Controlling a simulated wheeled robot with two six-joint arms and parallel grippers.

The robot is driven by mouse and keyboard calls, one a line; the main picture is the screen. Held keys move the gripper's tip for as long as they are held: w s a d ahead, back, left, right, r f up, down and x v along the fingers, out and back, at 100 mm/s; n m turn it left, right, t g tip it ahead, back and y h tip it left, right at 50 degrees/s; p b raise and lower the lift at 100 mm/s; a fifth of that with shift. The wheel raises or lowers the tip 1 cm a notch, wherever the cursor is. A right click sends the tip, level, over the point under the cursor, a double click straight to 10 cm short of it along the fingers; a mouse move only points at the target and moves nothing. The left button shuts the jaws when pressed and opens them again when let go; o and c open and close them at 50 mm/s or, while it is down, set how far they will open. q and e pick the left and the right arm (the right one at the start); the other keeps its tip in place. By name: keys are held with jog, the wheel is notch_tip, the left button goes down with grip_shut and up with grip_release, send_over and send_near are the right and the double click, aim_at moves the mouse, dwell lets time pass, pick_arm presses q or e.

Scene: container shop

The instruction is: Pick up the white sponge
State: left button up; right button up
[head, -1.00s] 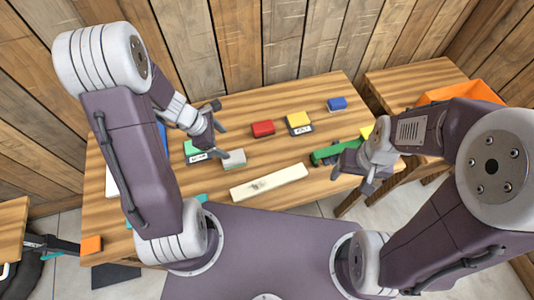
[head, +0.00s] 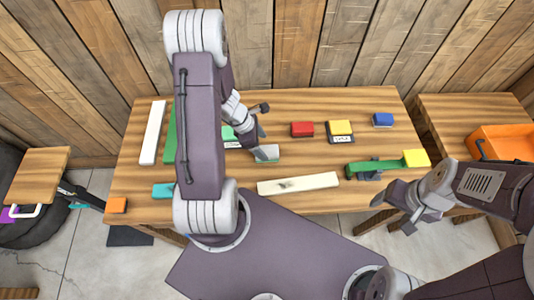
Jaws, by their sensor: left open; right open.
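The white sponge (head: 267,153) looks like a small pale block near the middle of the wooden table, with a greenish lower side. My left gripper (head: 259,131) is open just behind and left of it, with one finger close to it. I cannot tell whether they touch. My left arm hides part of the table to the left. My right gripper (head: 394,214) is open and empty by the table's front right edge.
Red (head: 302,129), yellow (head: 340,127) and blue (head: 382,119) blocks stand behind to the right. A long whitish bar (head: 298,184) lies in front. A green-handled brush with a yellow end (head: 416,158) lies at right. An orange crate (head: 500,143) is on the side table.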

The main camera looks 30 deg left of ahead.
aim_at(267, 151)
pick_arm(q)
jog(key=x, duration=0.2)
jog(key=b+x, duration=0.1)
jog(key=shift+s+d+f, duration=0.15)
jog(key=shift+s+f, duration=0.05)
jog(key=shift+f, duration=0.15)
jog(key=shift+w+d+f, duration=0.2)
jog(key=shift+w+f, duration=0.1)
jog(key=shift+f, duration=0.1)
jog(key=shift+s+r, duration=0.1)
jog(key=c, duration=1.4)
jog(key=shift+r, duration=0.5)
notch_tip(267, 151, up, 3)
jog(key=shift+f+p, duration=0.1)
jog(key=shift+p, duration=0.75)
jog(key=d+r, duration=0.2)
jog(key=d, duration=0.2)
jog(key=d+r+p, duration=0.1)
jog(key=d+r, duration=0.1)
jog(key=d, duration=0.1)
jog(key=d+r, duration=0.3)
jog(key=d, duration=0.1)
jog(key=shift+d+r, duration=0.1)
jog(key=shift+d, duration=0.2)
